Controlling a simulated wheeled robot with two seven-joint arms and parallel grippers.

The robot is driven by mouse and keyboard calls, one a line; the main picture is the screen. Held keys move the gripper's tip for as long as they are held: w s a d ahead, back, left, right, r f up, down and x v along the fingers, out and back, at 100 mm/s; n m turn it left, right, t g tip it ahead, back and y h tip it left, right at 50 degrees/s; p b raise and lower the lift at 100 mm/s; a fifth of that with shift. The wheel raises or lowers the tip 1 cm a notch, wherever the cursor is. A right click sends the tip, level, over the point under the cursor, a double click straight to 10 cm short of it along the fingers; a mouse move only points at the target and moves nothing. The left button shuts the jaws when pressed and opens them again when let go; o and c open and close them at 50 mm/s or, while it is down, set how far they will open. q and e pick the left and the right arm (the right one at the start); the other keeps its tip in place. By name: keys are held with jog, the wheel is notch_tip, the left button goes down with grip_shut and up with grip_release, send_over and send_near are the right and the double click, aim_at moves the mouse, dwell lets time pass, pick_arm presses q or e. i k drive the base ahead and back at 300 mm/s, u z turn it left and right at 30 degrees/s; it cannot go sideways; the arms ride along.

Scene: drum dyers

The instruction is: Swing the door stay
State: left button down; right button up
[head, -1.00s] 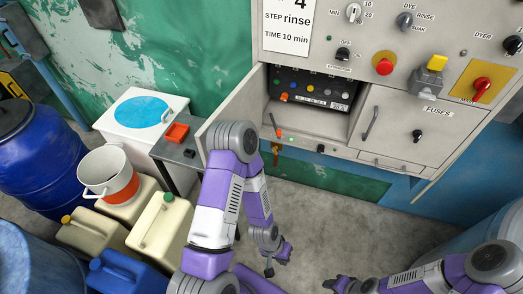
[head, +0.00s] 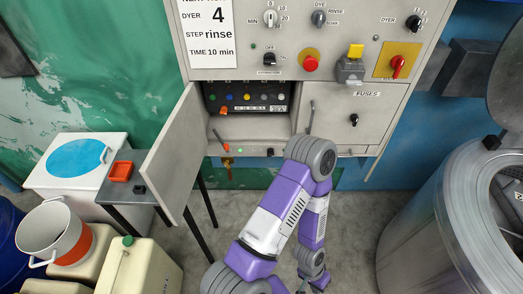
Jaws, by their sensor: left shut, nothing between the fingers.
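The grey control cabinet has an open compartment (head: 270,127) with its door (head: 176,150) swung out to the left. A thin dark rod with an orange tip (head: 221,137), which looks like the door stay, stands at the compartment's lower left, near the door. Its attachment is too small to make out. My left arm bends up in front of the cabinet, and its gripper (head: 316,284) hangs low at the bottom edge, below and right of the rod and well apart from it. The gripper is shut and empty, partly cut off. My right gripper is out of view.
A closed fuses door (head: 378,115) is right of the compartment. A small dark table (head: 128,190) with an orange tray (head: 121,171) stands left of the open door. Jugs, a bucket (head: 52,232) and a white bin (head: 65,185) crowd the left; a metal drum (head: 425,240) stands right.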

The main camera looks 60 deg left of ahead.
aim_at(227, 146)
jog(key=z, duration=0.1)
jog(key=i, duration=0.8)
jog(key=u, duration=1.95)
